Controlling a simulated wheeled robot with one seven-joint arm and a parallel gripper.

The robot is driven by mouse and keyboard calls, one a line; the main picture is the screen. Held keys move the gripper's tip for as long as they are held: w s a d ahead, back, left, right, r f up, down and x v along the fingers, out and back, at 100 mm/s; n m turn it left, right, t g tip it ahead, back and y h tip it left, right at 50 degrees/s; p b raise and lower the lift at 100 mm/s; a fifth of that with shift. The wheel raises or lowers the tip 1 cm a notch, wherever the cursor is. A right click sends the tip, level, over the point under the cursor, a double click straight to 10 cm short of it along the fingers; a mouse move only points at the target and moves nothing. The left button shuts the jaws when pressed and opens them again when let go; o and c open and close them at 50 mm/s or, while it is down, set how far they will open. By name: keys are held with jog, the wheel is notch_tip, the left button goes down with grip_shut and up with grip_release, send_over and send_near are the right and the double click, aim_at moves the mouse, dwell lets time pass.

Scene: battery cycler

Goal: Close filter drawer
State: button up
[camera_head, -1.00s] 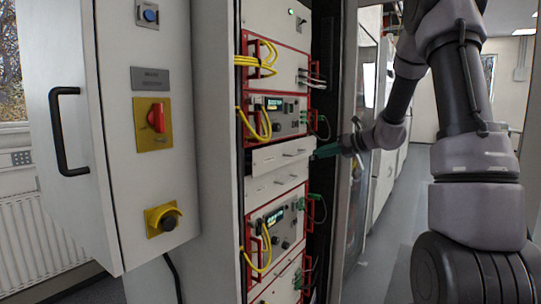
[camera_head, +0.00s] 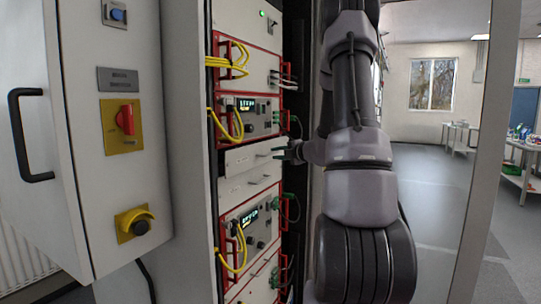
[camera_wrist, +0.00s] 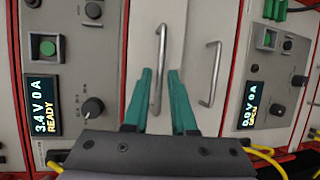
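The rack (camera_head: 216,22) holds red-framed units. Between two display units are two white fronts with bar handles. The upper drawer front (camera_head: 238,158) seems to stand slightly proud of the rack; how far is hard to tell. The lower white front (camera_head: 233,188) lies beneath it. My gripper (camera_head: 280,152) is in front of the upper drawer's right part. In the wrist view, turned sideways, my gripper's two teal fingers (camera_wrist: 160,72) are apart, with the upper drawer's handle (camera_wrist: 161,45) showing between their tips. Contact cannot be told. The lower front's handle (camera_wrist: 211,75) is right of them.
Yellow cables (camera_head: 238,125) loop out of the units left of the drawer, and green plugs (camera_head: 287,197) stick out at the right. A white cabinet door with a black handle (camera_head: 18,130) stands open at left. Free floor (camera_head: 440,190) lies right of my arm.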

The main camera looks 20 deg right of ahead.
aim_at(273, 153)
jog(key=shift+x, duration=1.7)
jog(key=shift+d, duration=0.1)
grip_shut()
